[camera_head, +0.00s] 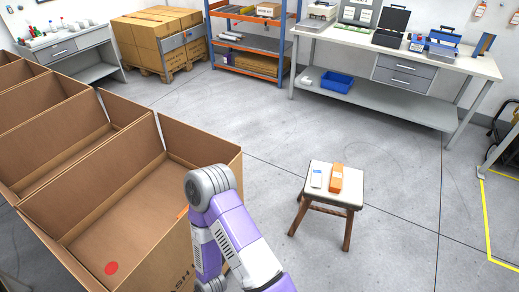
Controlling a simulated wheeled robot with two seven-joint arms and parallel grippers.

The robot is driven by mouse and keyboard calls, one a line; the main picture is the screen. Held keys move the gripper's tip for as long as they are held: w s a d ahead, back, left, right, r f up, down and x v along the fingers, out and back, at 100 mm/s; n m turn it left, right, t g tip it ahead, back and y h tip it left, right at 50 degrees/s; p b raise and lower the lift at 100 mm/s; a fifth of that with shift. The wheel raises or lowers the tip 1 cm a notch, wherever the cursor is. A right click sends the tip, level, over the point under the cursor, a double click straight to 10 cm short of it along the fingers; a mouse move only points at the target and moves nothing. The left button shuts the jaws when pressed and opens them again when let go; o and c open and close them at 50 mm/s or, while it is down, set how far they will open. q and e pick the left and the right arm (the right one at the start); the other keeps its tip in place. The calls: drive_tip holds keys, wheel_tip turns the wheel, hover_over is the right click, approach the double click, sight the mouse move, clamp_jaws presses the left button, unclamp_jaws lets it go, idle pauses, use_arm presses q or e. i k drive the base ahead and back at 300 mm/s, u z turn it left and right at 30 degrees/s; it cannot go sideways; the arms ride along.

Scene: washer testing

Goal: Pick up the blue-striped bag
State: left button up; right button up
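A small white packet with a blue patch (316,179) lies on the small stool (347,201), right of the picture's middle. It may be the blue-striped bag; it is too small to make out stripes. An orange-brown box (336,178) lies just to its right on the same stool. One of my purple and white arms bends up from the bottom, between the cartons and the stool. Neither gripper shows in the view.
Large open cartons (130,178) fill the left side, one with a red dot (111,268) inside. A workbench (450,62) stands at the back right, with a blue bin (337,82) on its lower shelf. Grey floor (400,190) around the stool is clear.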

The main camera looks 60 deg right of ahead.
sight(316, 181)
drive_tip(key=k, duration=0.5)
drive_tip(key=z, duration=1.05)
drive_tip(key=i, duration=0.35)
drive_tip(key=z, duration=1.45)
drive_tip(key=i, duration=1.45)
drive_tip(key=u, duration=0.25)
